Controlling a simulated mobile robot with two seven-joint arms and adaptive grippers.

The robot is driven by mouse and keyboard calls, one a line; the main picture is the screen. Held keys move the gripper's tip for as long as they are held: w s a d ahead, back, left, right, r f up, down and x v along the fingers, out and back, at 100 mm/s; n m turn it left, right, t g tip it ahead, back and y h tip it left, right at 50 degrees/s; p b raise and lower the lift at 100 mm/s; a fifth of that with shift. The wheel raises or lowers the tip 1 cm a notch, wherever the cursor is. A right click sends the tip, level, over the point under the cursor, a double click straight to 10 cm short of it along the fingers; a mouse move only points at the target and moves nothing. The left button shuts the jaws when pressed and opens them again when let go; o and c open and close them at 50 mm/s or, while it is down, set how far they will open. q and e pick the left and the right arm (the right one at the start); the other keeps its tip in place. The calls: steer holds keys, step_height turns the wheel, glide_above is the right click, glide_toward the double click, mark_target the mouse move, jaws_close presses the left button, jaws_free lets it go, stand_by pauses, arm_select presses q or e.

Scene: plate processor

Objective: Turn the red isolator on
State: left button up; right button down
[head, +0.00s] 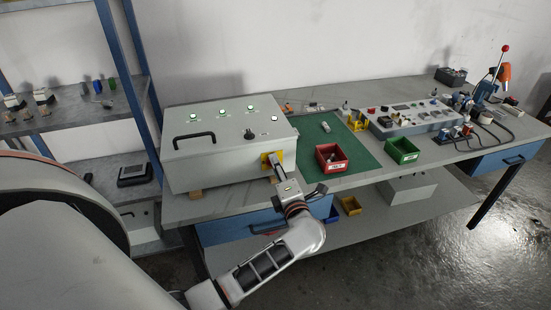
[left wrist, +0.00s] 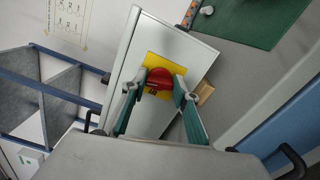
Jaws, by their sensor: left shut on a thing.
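The red isolator (left wrist: 159,80) is a round red knob on a yellow square plate (left wrist: 153,62), fixed to the side of a grey control box (head: 228,145). In the head view the yellow plate (head: 266,161) shows at the box's right end, and the red knob is hidden behind my gripper. My left gripper (head: 274,164) reaches the plate from the front right. In the left wrist view its two fingers (left wrist: 159,90) stand on either side of the knob and are shut on it. My right gripper is in neither view.
The box top has several green lights (head: 222,114), a black knob (head: 249,134) and a black handle (head: 194,138). A blue drawer (head: 245,227) is below the bench top.

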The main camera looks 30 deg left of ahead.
arm_select(q)
steer(key=shift+m+p, duration=0.65)
steer(key=shift+m, duration=0.05)
steer(key=shift+f+m+p, duration=0.1)
steer(key=shift+m+p, duration=0.45)
steer(key=shift+m, duration=0.05)
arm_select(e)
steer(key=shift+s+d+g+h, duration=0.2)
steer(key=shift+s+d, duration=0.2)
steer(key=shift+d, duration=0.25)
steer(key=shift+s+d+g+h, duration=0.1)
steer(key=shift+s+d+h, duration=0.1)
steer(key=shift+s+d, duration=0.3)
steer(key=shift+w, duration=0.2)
arm_select(q)
steer(key=o, duration=1.1)
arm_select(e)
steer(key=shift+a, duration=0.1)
